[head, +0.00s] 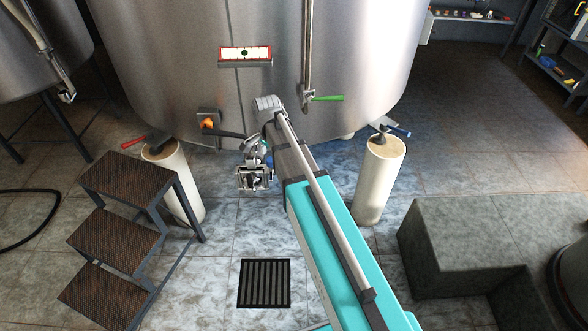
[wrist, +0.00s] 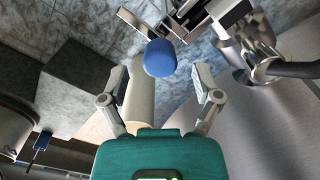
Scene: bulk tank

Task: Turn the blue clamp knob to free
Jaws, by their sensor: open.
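The blue clamp knob (wrist: 160,57) stands out in the wrist view, just ahead of and between my fingertips. My gripper (wrist: 161,73) is open, with one finger on each side and clear gaps to the knob. Nothing is in its grasp. The knob adjoins a metal bracket (wrist: 205,28) in the upper part of that view. In the head view a small patch of blue (head: 268,160) shows at the end of my arm, beside a metal fitting (head: 252,179) low in front of the tank. My wrist hides much of this area. The knob's setting cannot be read.
The steel tank (head: 180,55) stands close behind. A valve with an orange part (head: 207,123) is left of my wrist. Steps (head: 115,235) stand left, white pillars (head: 381,180) flank the work area, and a grey block (head: 450,245) is right. The floor around the drain (head: 265,283) is clear.

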